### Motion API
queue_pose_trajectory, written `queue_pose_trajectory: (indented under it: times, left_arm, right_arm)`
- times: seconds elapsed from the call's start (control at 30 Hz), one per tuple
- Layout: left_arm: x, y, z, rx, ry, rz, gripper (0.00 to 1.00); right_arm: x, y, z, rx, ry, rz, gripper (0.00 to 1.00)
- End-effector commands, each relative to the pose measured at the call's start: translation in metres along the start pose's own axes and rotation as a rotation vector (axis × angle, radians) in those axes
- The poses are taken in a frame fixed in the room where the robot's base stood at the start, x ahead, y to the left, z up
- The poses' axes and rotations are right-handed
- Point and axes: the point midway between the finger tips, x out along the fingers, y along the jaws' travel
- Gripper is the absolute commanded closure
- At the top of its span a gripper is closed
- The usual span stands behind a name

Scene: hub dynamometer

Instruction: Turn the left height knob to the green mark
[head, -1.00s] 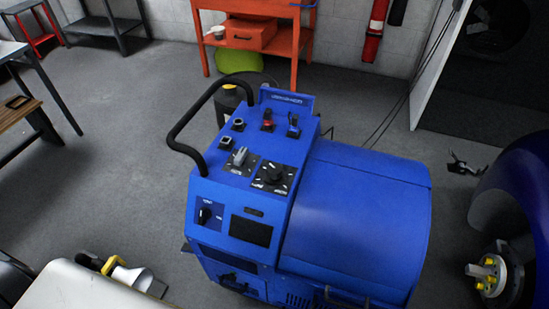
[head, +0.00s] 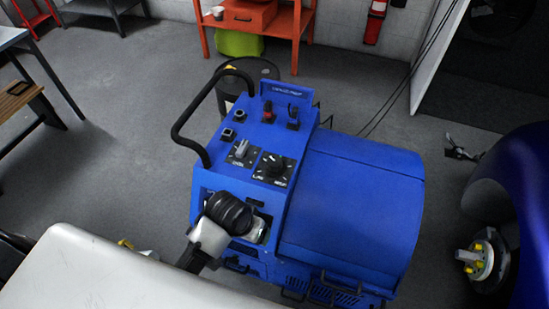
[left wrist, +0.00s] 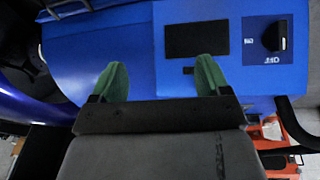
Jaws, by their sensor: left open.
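The blue machine (head: 340,200) stands mid-floor with a sloped control panel. On its top panel are a light grey knob (head: 241,149) on the left and a black knob (head: 272,165) on the right, each on a dark marked plate. I cannot read which is the left height knob, and I see no green mark. My left gripper (left wrist: 163,70) is open and empty, its green fingers at the front panel, below the top knobs. A black front knob (left wrist: 274,35) shows in the left wrist view, apart from the fingers; my arm hides it in the head view.
A black handle bar (head: 190,115) arches over the panel's left side. Two switches (head: 281,115) stand at its back. A dark display (left wrist: 197,39) is beside the front knob.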

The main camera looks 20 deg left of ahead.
Motion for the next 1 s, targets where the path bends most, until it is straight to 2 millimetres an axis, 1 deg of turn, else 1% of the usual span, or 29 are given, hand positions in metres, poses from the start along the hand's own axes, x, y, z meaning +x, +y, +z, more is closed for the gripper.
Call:
queue_pose_trajectory:
  times: [0.03,0.17,0.27,0.3,0.37,0.4,0.47,0.5,0.6,0.7,0.8,0.9,1.0]
  left_arm:
    - [-0.003,0.003,-0.015,-0.003,-0.004,0.004,0.23]
    - [-0.002,0.009,-0.050,-0.024,-0.036,0.015,0.23]
    - [-0.001,0.011,-0.084,-0.050,-0.069,0.012,0.23]
    - [0.000,0.011,-0.100,-0.065,-0.086,0.005,0.23]
    - [-0.001,0.009,-0.125,-0.094,-0.111,-0.010,0.23]
    - [-0.002,0.006,-0.142,-0.116,-0.126,-0.023,0.23]
    - [-0.006,0.001,-0.165,-0.154,-0.148,-0.045,0.23]
    - [-0.009,-0.004,-0.180,-0.181,-0.159,-0.059,0.23]
    - [-0.020,-0.015,-0.212,-0.247,-0.182,-0.096,0.23]
    - [-0.031,-0.025,-0.233,-0.302,-0.196,-0.123,0.23]
    - [-0.037,-0.031,-0.244,-0.336,-0.202,-0.138,0.23]
    - [-0.037,-0.033,-0.247,-0.348,-0.207,-0.142,0.23]
    - [-0.028,-0.034,-0.245,-0.349,-0.209,-0.142,0.23]
  right_arm:
    - [-0.002,0.000,-0.001,0.000,0.001,0.000,0.57]
    - [-0.004,0.000,-0.001,0.000,0.001,0.000,0.57]
    - [-0.005,0.001,-0.001,0.000,0.002,0.000,0.57]
    - [-0.005,0.001,-0.002,0.000,0.002,0.001,0.57]
    - [-0.005,0.001,-0.002,0.000,0.002,0.001,0.57]
    - [-0.005,0.001,-0.002,0.000,0.002,0.001,0.57]
    - [-0.005,0.001,-0.002,0.000,0.002,0.001,0.57]
    - [-0.005,0.001,-0.002,0.000,0.002,0.001,0.57]
    - [-0.005,0.001,-0.002,0.000,0.002,0.001,0.57]
    - [-0.005,0.001,-0.002,0.000,0.002,0.001,0.57]
    - [-0.005,0.001,-0.002,0.000,0.002,0.001,0.57]
    - [-0.006,0.001,-0.002,0.000,0.002,0.001,0.57]
    - [-0.007,0.001,-0.002,0.000,0.002,0.001,0.57]
